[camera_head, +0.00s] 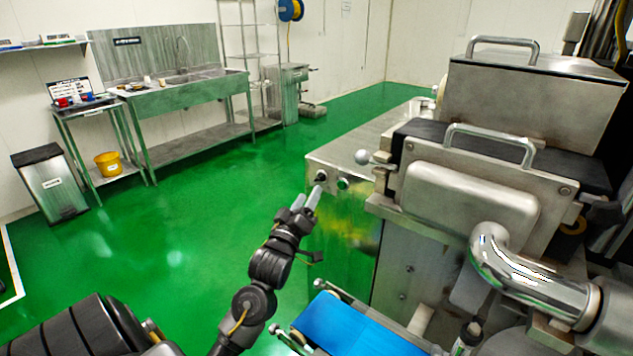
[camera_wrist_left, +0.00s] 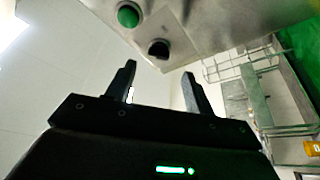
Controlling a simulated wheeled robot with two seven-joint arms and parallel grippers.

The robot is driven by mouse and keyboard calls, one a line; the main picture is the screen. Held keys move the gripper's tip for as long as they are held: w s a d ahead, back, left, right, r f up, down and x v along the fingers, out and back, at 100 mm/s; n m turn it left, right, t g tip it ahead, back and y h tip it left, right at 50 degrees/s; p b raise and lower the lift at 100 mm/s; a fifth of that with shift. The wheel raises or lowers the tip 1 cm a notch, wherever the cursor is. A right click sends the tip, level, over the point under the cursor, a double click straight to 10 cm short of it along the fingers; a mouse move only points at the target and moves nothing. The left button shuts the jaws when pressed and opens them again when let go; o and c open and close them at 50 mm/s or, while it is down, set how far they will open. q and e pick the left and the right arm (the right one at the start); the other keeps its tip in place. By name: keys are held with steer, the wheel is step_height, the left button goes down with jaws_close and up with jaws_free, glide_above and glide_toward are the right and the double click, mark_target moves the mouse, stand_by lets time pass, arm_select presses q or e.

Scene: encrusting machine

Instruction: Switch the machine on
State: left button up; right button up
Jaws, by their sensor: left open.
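The steel encrusting machine (camera_head: 345,230) stands on the right in the head view. On its near corner panel are a black knob (camera_head: 320,176) and, to its right, a green round button (camera_head: 343,183). My left gripper (camera_head: 308,193) is just below the knob, with its fingers pointing up at it. In the left wrist view, my left gripper (camera_wrist_left: 160,68) is open and empty. There the black knob (camera_wrist_left: 158,48) is beyond the gap between the fingertips, and the green button (camera_wrist_left: 128,15) is higher and to the left. I cannot tell whether a fingertip touches the knob. My right gripper is out of view.
A blue conveyor belt (camera_head: 350,328) lies below and right of my left arm. A curved steel pipe (camera_head: 510,265) and a ball-ended lever (camera_head: 362,157) stick out from the machine. A sink bench (camera_head: 185,95) and a bin (camera_head: 52,185) stand far left. The green floor between is clear.

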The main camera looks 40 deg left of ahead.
mark_target(317, 180)
arm_select(q)
steer(key=x, duration=0.4)
steer(key=shift+r+p, duration=0.15)
steer(key=shift+p, duration=0.25)
steer(key=shift+w+a, duration=0.15)
steer(key=shift+w, duration=0.5)
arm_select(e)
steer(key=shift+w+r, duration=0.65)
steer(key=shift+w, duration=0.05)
arm_select(q)
steer(key=shift+r, duration=0.1)
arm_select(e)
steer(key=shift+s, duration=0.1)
arm_select(q)
steer(key=c, duration=1)
